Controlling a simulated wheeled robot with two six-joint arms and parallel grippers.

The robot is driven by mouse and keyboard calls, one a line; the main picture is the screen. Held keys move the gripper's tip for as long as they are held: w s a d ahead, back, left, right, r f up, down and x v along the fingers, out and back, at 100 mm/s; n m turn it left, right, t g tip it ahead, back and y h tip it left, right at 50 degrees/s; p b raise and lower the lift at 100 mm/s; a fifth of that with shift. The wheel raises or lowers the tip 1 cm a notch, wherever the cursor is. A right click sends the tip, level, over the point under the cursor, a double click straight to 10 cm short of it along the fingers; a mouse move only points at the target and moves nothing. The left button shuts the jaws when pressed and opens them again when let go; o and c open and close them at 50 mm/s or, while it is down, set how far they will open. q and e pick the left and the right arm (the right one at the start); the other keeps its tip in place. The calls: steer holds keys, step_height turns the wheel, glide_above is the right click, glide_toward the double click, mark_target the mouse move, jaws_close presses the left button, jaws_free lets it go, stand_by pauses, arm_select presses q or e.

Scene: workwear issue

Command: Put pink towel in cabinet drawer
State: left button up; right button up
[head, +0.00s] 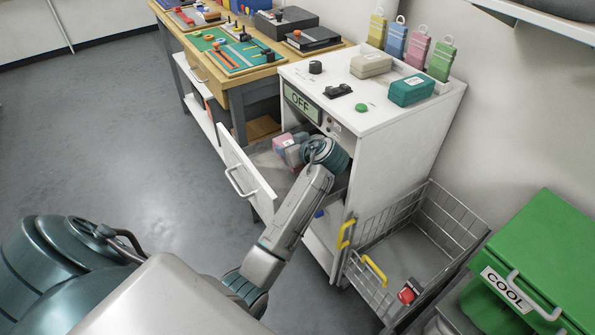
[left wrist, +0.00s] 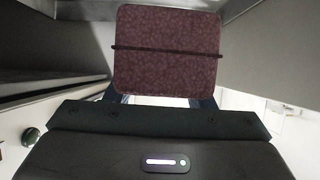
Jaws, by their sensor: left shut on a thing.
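The pink towel (head: 282,143) is at the open cabinet drawer (head: 246,170), near the cabinet's front. In the left wrist view the towel (left wrist: 167,50) looks dark maroon and patterned, with a thin dark band across it. My left gripper (head: 296,154) is shut on the towel, with its arm reaching over the drawer. The fingers are mostly hidden in the head view. I cannot tell whether the towel touches the drawer floor. My right gripper is not in view.
The white cabinet (head: 400,150) carries a beige box (head: 371,65), a teal box (head: 411,90) and an OFF display (head: 301,103). A wire basket (head: 425,225) stands to its right, beside a green COOL box (head: 540,265). A wooden workbench (head: 240,90) adjoins the cabinet. Open floor lies left.

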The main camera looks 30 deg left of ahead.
arm_select(q)
steer(key=shift+a+f, duration=0.1)
steer(key=shift+f, duration=0.55)
step_height(320, 180, down, 9)
steer(key=shift+f, duration=0.15)
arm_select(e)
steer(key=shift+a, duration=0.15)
